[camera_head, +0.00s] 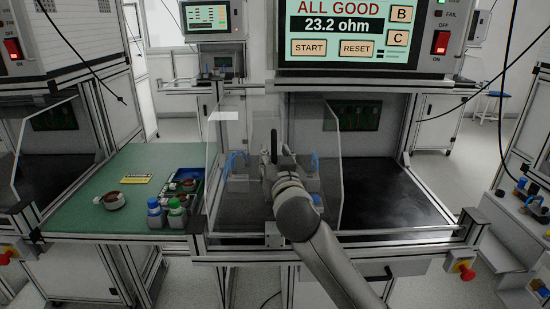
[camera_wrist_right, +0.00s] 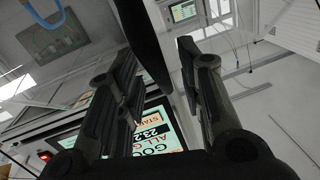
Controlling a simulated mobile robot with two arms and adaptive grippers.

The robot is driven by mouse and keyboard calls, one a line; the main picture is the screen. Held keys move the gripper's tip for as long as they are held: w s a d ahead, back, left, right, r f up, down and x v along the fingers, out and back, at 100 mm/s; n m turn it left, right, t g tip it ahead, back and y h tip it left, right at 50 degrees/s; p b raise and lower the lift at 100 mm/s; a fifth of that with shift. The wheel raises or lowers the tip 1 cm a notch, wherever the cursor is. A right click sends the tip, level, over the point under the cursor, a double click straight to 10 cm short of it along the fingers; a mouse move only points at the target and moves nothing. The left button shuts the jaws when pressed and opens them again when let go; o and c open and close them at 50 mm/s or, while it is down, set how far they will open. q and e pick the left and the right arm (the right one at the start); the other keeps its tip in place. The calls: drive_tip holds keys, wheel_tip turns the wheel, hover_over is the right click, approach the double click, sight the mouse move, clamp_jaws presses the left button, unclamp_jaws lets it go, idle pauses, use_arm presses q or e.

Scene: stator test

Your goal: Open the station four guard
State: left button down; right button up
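The clear guard (camera_head: 333,200) stands at the middle station, under the large screen; blue curved parts show through it. A dark upright bar (camera_head: 274,143), apparently its handle, is in front of my right gripper (camera_head: 278,158). In the right wrist view my right gripper (camera_wrist_right: 155,85) has its two fingers spread, with a dark bar (camera_wrist_right: 142,40) running between them. I cannot tell whether a finger touches the bar. My right arm hides part of the guard's lower middle. My left gripper is not in view.
The screen (camera_head: 353,30) reads "ALL GOOD 23.2 ohm". To the left, a green mat (camera_head: 90,215) bears a wound ring part (camera_head: 115,201), small bottles (camera_head: 176,212) and a blue tray (camera_head: 198,178). A dark bench top (camera_head: 395,205) is clear to the right. A red button (camera_head: 465,271) sits low right.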

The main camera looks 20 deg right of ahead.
clamp_jaws()
drive_tip(key=shift+d, duration=0.1)
idle(0.3)
